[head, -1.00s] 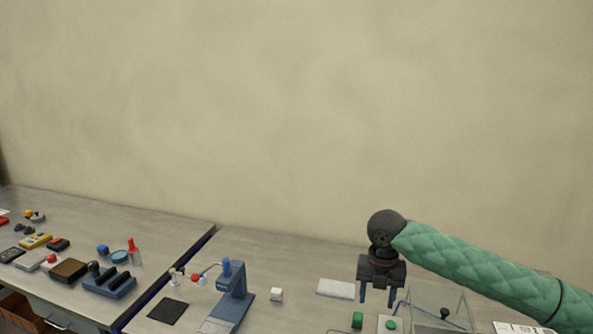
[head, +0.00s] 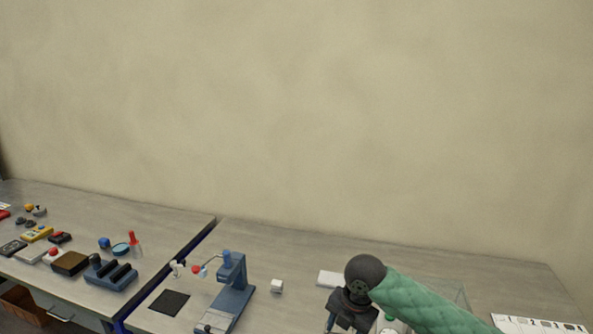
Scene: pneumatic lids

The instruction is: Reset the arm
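My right arm, in a green quilted sleeve, comes in from the lower right of the head view. Its dark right gripper (head: 348,326) points down over the right-hand bench at the bottom edge of the picture. One finger shows at the far left side of the gripper body, so the gripper looks open. The fingertips are partly cut off, and I see nothing held. The clear box (head: 462,299) and a green button (head: 389,317) are largely hidden behind my arm. My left gripper is not in view.
A blue stand (head: 232,290) and a small white cube (head: 277,286) are left of my gripper. A white pad (head: 328,279) lies just behind it. A dark mat (head: 170,302) lies farther left. A numbered sheet (head: 540,326) is at right. The left bench (head: 110,222) holds several small items.

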